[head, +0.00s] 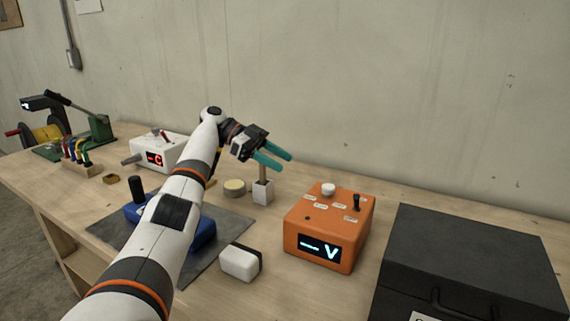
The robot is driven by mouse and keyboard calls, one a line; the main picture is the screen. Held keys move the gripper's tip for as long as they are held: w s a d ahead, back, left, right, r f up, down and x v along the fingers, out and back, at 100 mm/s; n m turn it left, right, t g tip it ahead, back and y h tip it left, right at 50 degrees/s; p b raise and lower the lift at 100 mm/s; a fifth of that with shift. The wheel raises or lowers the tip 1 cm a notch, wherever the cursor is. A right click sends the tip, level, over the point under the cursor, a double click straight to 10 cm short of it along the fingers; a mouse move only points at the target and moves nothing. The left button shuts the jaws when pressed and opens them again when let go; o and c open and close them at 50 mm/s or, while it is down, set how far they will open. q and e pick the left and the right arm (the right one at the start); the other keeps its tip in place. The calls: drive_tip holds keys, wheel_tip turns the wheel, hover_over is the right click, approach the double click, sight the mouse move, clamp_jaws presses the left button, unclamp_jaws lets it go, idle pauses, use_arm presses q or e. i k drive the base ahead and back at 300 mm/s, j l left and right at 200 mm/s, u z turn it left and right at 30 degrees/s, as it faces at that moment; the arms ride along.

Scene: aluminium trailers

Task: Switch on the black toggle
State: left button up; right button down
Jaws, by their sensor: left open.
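An orange box (296,224) stands on the workbench right of centre, its display lit with a "V". On its top are a small black toggle (356,202) at the right, standing about upright, a white knob (328,189) and small labels too small to read. My left gripper (287,162), with teal fingers, is open and empty. In the picture it is up and left of the orange box, apart from the toggle, its fingers pointing right. It overlaps a small wooden-handled tool in a white holder (263,192). My right gripper is out of view.
A black case (470,262) stands right of the orange box. A white block (240,262) lies in front left. My left arm partly hides a blue device (203,236) on a grey mat (226,224). A white unit (168,150) with a red display stands further back.

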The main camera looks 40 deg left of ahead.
sight(355, 197)
drive_tip(key=k, duration=1.5)
